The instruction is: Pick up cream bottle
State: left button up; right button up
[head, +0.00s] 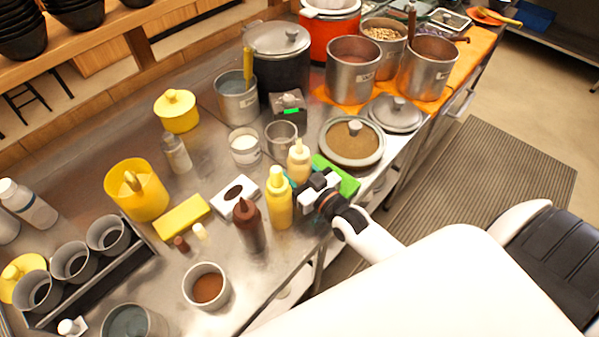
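A pale cream-coloured squeeze bottle (299,162) stands upright on the steel counter, behind a yellow squeeze bottle (279,203). A dark brown squeeze bottle (249,228) stands to the front left of the yellow one. My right gripper (304,190) reaches in from the right, low beside the yellow bottle and just in front of the cream bottle. The cream bottle's lower part is partly hidden by the yellow bottle and the gripper. The gripper's fingers are too small and overlapped to show whether they are open or touch a bottle. My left gripper is out of view.
A green board (347,184) lies right of the bottles. A lidded pan (352,140) and metal pots (353,70) stand behind. A white tissue box (234,196), yellow block (182,216), small loose caps (200,231) and brown-filled cup (206,286) lie left and in front.

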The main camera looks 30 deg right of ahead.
jog(key=shift+r, duration=0.1)
notch_tip(320, 180, up, 18)
jog(key=shift+f, duration=0.1)
dwell(0.7)
jog(key=shift+o, duration=0.7)
jog(key=shift+c, duration=0.2)
